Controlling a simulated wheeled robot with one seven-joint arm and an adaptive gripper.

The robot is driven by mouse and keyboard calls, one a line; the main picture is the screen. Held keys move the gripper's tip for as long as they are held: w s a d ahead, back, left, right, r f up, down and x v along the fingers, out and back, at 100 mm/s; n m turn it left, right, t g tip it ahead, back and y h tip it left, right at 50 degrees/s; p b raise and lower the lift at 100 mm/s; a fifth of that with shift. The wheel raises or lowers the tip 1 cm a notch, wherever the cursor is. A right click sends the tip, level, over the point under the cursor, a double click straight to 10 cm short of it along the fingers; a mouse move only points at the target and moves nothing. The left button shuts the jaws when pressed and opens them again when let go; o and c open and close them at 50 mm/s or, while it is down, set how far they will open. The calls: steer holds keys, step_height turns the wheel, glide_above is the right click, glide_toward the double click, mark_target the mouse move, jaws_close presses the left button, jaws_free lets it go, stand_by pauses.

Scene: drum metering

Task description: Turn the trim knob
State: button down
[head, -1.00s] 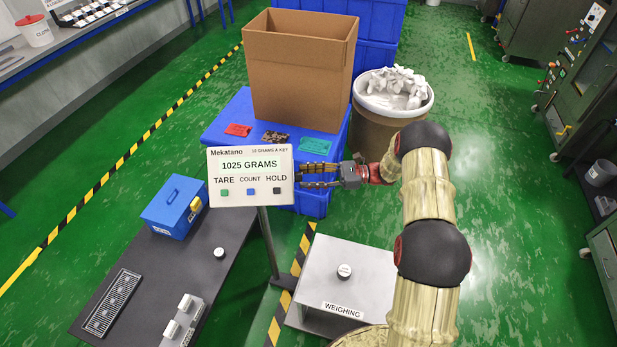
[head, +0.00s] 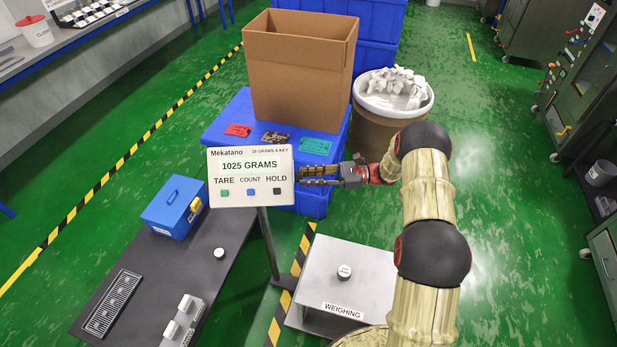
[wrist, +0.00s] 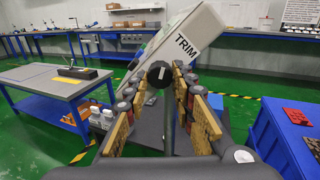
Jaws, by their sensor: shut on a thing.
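The black trim knob (wrist: 160,74), with a pale pointer mark, sits on the side of the scale's display box (wrist: 192,30), beside the label TRIM. In the wrist view the fingers of my gripper (wrist: 160,80) close around it from both sides. In the head view my gripper (head: 303,176) reaches the right edge of the display (head: 250,178) from the right, and the knob itself is hidden there. The display reads 1025 GRAMS above TARE, COUNT and HOLD buttons.
A blue crate (head: 225,122) with a cardboard box (head: 300,75) stands behind. A white-lined drum (head: 392,105) is close to my arm.

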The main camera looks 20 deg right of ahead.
steer(key=shift+n, duration=0.4)
steer(key=shift+n+b, duration=1.5)
steer(key=shift+n, duration=1.1)
steer(key=c, duration=1.6)
jaws_free()
steer(key=shift+o, duration=0.5)
steer(key=v, duration=1.2)
steer(key=shift+w+f, duration=0.1)
steer(key=shift+f, duration=0.05)
